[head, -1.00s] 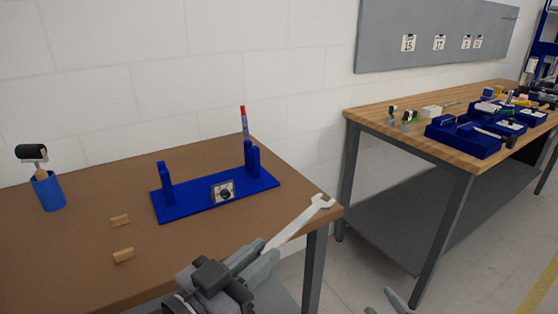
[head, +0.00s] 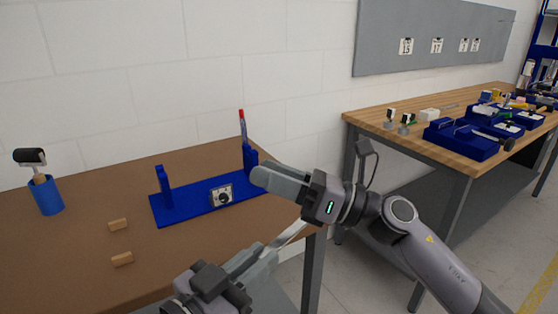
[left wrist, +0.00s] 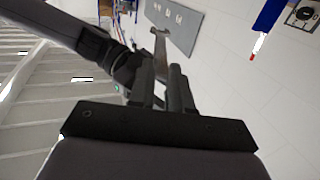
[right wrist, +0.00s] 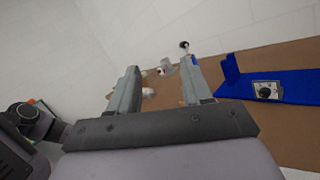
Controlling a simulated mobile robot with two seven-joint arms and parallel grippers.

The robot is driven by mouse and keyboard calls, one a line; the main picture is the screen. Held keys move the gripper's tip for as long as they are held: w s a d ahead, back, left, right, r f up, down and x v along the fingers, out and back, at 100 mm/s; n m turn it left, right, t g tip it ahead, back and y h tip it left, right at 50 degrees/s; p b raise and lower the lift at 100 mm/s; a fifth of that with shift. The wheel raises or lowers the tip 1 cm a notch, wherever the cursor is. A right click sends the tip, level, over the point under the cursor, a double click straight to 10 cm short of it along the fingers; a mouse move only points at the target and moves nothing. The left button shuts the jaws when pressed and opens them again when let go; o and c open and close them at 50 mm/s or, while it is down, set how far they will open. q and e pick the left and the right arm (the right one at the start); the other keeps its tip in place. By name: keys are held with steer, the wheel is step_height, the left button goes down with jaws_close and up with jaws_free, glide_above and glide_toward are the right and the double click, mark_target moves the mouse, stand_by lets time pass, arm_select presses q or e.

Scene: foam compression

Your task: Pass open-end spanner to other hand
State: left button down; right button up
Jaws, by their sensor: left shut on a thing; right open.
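The open-end spanner (head: 290,234) is a pale metal bar slanting up from my left gripper (head: 266,256), which is shut on it. In the head view its far end is hidden behind my right gripper (head: 256,178). The left wrist view shows the spanner (left wrist: 160,50) standing out between the left fingers (left wrist: 165,88). My right gripper has come in from the right, and its fingers point left above the bench's right end. In the right wrist view its fingers (right wrist: 160,85) are apart. Small pale shapes show between them, too unclear to name.
A blue fixture (head: 185,213) with uprights and a small square part (head: 221,195) stands on the brown bench (head: 75,250). A second bench (head: 420,128) with blue trays is at right.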

steer(key=s+a+r+n+g+h, duration=0.1)
steer(key=s+a+n+g+h, duration=0.2)
steer(key=s+a+n+g, duration=0.35)
steer(key=n+t+h, duration=0.5)
steer(key=n+h, duration=0.6)
steer(key=h, duration=0.9)
glide_toward(295, 223)
steer(key=x, duration=0.8)
steer(key=shift+w+d+r, duration=0.3)
steer(key=shift+w+d, duration=0.05)
jaws_close()
arm_select(q)
steer(key=c, duration=1)
jaws_free()
